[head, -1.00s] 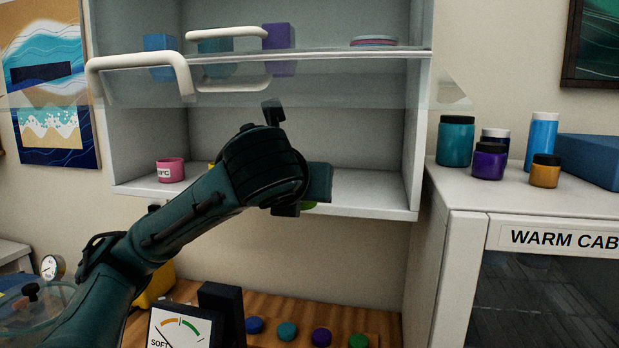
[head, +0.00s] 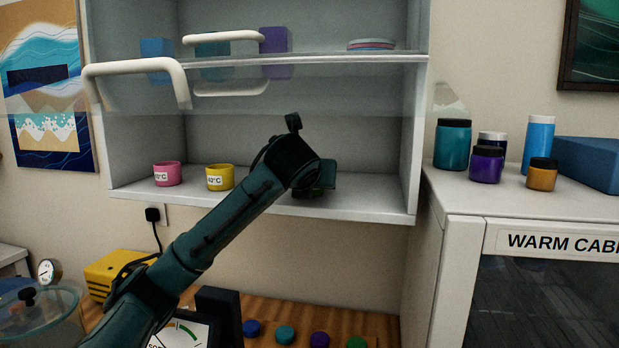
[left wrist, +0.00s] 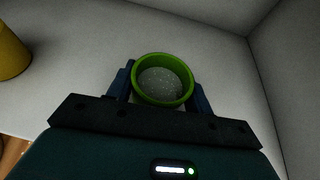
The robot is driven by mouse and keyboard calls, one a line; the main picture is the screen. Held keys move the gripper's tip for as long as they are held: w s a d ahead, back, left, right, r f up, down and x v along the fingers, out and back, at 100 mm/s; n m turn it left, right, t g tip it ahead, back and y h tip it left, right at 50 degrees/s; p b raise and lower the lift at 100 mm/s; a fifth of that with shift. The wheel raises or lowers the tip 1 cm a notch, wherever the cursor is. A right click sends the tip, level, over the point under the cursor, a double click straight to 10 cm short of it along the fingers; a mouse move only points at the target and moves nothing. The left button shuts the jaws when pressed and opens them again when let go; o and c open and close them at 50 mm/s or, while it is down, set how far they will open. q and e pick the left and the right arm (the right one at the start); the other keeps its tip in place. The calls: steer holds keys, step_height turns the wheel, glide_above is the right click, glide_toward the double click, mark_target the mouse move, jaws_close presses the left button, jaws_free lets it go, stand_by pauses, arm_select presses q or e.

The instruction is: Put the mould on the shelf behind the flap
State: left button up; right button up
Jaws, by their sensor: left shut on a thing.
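The green mould (left wrist: 163,80) shows in the left wrist view with a pale speckled fill. My left gripper (left wrist: 160,92) is shut on it, a finger on each side. In the head view my left gripper (head: 315,180) is inside the lower compartment, over the shelf (head: 365,200), and hides the mould. I cannot tell whether the mould touches the shelf. The clear flap (head: 335,90) is raised, with white handles (head: 140,68) at the left, above my arm. My right gripper is not in view.
A pink cup (head: 168,174) and a yellow cup (head: 220,178) stand on the shelf left of my gripper; the yellow one shows in the left wrist view (left wrist: 10,55). The cabinet's right wall (head: 413,140) bounds the compartment. Jars (head: 487,163) stand on the warm cabinet.

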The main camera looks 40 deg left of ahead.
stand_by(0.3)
arm_select(q)
steer(key=o, duration=1.1)
steer(key=shift+f, duration=0.1)
steer(key=shift+s+d+r, duration=0.15)
steer(key=shift+s+r, duration=0.1)
steer(key=v, duration=1.1)
steer(key=shift+s+d, duration=0.15)
